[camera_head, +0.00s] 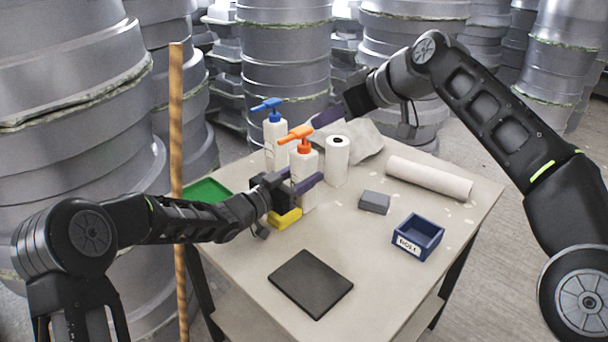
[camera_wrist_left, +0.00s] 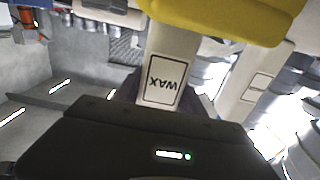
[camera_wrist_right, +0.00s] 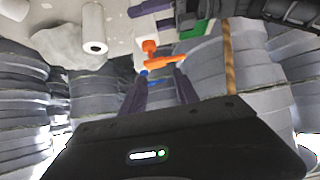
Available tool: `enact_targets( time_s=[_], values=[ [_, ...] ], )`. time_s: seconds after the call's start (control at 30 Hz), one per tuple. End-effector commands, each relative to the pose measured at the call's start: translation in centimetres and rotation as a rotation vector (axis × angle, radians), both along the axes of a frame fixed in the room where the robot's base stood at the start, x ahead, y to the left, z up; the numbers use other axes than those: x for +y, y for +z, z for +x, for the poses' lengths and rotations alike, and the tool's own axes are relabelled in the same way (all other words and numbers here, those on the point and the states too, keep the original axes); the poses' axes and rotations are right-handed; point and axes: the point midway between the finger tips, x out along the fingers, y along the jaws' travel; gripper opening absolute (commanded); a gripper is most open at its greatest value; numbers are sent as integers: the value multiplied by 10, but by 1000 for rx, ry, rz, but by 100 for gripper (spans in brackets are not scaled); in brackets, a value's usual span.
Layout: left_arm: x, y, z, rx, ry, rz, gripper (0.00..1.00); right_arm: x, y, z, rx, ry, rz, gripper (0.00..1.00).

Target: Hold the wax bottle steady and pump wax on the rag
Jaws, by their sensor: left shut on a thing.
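The wax bottle (camera_head: 305,172) is white with an orange pump head (camera_head: 296,134) and stands upright on the table. Its WAX label (camera_wrist_left: 161,85) shows upside down in the left wrist view. My left gripper (camera_head: 293,184) is shut on the bottle's body, with purple fingers at its sides. My right gripper (camera_head: 326,118) is up behind the bottle, apart from it. In the right wrist view its purple fingers (camera_wrist_right: 160,88) stand apart with nothing held, and the orange pump head (camera_wrist_right: 152,50) is beyond them. The grey rag (camera_head: 362,138) lies crumpled at the table's back.
A white bottle with a blue pump (camera_head: 272,130) stands behind the wax bottle. A paper roll (camera_head: 336,160), long white roll (camera_head: 430,178), grey block (camera_head: 374,202), blue bin (camera_head: 418,238), dark pad (camera_head: 311,283), yellow piece (camera_head: 286,219) and green tray (camera_head: 207,190) lie around.

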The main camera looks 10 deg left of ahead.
Motion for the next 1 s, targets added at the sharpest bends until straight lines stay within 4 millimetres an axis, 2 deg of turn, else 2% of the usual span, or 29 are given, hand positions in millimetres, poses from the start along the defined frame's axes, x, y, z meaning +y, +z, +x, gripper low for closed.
enact_targets(
  time_s=[0.27, 0.47, 0.57, 0.7, 0.9, 1.0],
  values=[
    [0, 0, 0, 0, 0, 0, 0, 0, 0, 0, 0, 0, 0, 36],
    [0, 0, 0, 0, 0, 0, 0, -4, -5, 8, -11, -32, 1, 19],
    [0, 0, 0, 0, 0, 0, 0, -11, -12, 23, -36, -88, 5, 11],
    [0, 0, 0, 0, 0, 0, 0, -28, -26, 57, -112, -215, 24, 0],
    [0, 0, 0, 0, 0, 0, 0, -57, -43, 101, -302, -380, 111, 0],
    [0, 0, 0, 0, 0, 0, 0, -63, -46, 109, -408, -405, 191, 0]
  ],
)
